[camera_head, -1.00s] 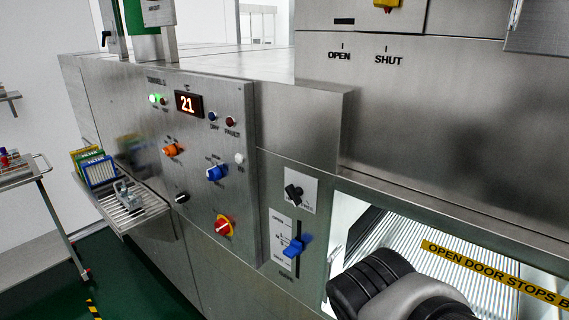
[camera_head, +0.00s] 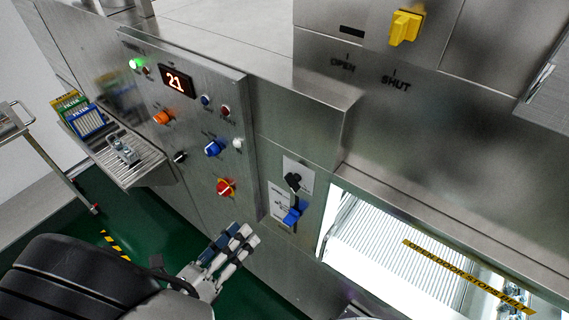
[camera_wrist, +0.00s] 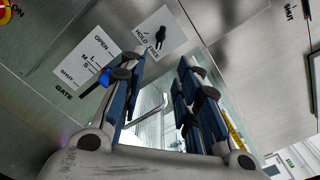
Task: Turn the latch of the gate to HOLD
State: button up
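The gate latch is a small black knob (camera_head: 292,181) on a white plate, above the blue gate lever (camera_head: 293,213). In the wrist view the latch (camera_wrist: 160,36) sits beside the words HOLD and FREE; I cannot tell for sure which it points at. The blue gate lever (camera_wrist: 104,77) shows there partly behind my left finger, on a scale from OPEN to SHUT. My gripper (camera_head: 232,241) is open and empty, below and left of the latch in the head view. In the wrist view its fingers (camera_wrist: 159,63) are apart, short of the panel.
A control panel (camera_head: 185,125) with several knobs and a red 21 display is left of the latch. A bright opening with a yellow warning strip (camera_head: 465,275) lies to the right. A yellow handle (camera_head: 404,27) is above. A wire shelf (camera_head: 135,165) juts out at left.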

aim_at(290, 186)
jog(key=x, duration=1.7)
jog(key=shift+d+p, duration=0.2)
jog(key=shift+p, duration=0.15)
jog(key=shift+c, duration=0.2)
grip_shut()
